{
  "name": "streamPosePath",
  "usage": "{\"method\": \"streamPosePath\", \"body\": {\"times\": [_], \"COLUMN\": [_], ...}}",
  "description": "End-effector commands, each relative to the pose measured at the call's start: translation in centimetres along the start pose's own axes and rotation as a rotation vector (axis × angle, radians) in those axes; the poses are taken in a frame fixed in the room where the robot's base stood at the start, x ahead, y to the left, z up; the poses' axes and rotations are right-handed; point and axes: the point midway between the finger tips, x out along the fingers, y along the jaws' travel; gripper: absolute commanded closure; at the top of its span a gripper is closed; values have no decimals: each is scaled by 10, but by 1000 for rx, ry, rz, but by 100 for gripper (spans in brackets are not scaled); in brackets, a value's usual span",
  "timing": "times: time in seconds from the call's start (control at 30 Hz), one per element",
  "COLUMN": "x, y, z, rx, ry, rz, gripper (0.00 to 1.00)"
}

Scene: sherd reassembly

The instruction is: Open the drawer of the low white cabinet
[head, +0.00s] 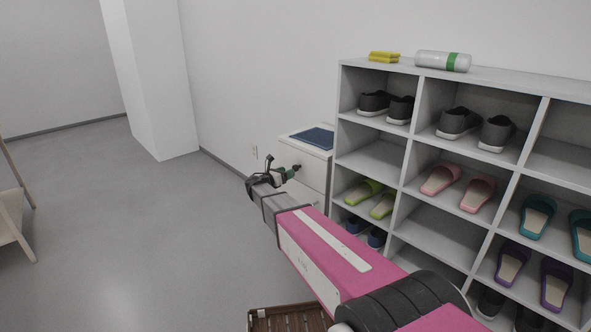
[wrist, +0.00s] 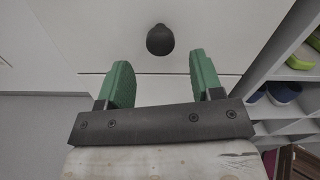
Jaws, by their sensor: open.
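The low white cabinet (head: 314,172) stands against the wall, left of the shoe shelf, with a blue mat or tray (head: 316,137) on its top. In the wrist view its white drawer front (wrist: 215,30) fills the upper part, with a dark round knob (wrist: 160,40) in the middle. The drawer looks closed. My gripper (wrist: 156,80) is open, its two green fingers apart and empty. In the wrist view the knob lies beyond the fingertips, roughly between them, and no contact shows. In the head view my gripper (head: 285,176) is in front of the cabinet and partly covers its front.
A grey shoe shelf (head: 421,187) with shoes and slippers stands close on the right. A bottle (head: 442,61) and a yellow item (head: 384,57) lie on top. A brown slatted wooden item (head: 290,319) is on the floor below my arm.

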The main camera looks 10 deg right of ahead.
Motion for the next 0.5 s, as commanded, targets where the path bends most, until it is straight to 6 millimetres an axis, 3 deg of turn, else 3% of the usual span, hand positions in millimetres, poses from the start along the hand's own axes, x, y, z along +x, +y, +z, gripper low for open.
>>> {"method": "streamPosePath", "body": {"times": [0.2,0.5], "x": [38,62], "y": [1,0], "z": [0,0], "rx": [1,1], "ry": [1,1], "rz": [-1,0], "gripper": [40,40]}}
